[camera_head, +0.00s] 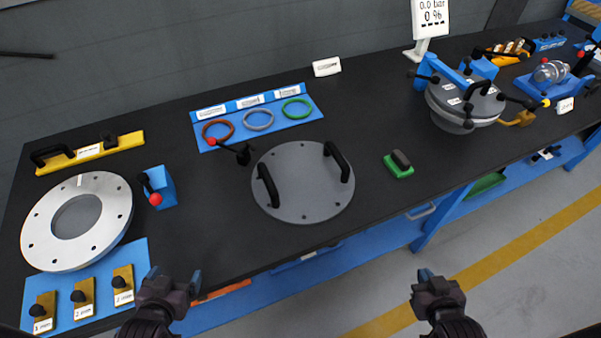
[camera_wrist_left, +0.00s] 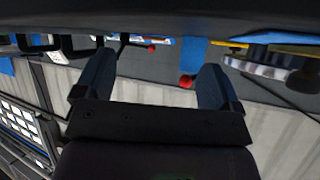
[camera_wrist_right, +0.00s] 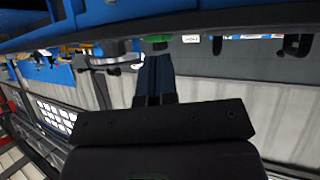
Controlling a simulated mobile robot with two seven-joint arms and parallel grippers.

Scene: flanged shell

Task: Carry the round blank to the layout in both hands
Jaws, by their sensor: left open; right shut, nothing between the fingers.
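The round blank (camera_head: 303,190) is a flat grey disc with small holes near its rim and two black handles, one at its left (camera_head: 268,186) and one at its upper right (camera_head: 338,162). It lies flat on the black bench (camera_head: 230,240). My left gripper (camera_head: 174,280) is open and empty at the bench's front edge, below and left of the blank. Its spread fingers also show in the left wrist view (camera_wrist_left: 155,80). My right gripper (camera_head: 430,275) is empty, in front of the bench over the floor, right of the blank. Its fingers are together in the right wrist view (camera_wrist_right: 155,78).
A flanged ring (camera_head: 110,195) stands at left beside a blue sheet with numbered brass blocks (camera_head: 84,297). A red-knobbed lever (camera_head: 158,188) and a blue tray of coloured rings (camera_head: 258,138) are nearby. A green-based block (camera_head: 399,165) and a lidded vessel (camera_head: 465,105) stand right.

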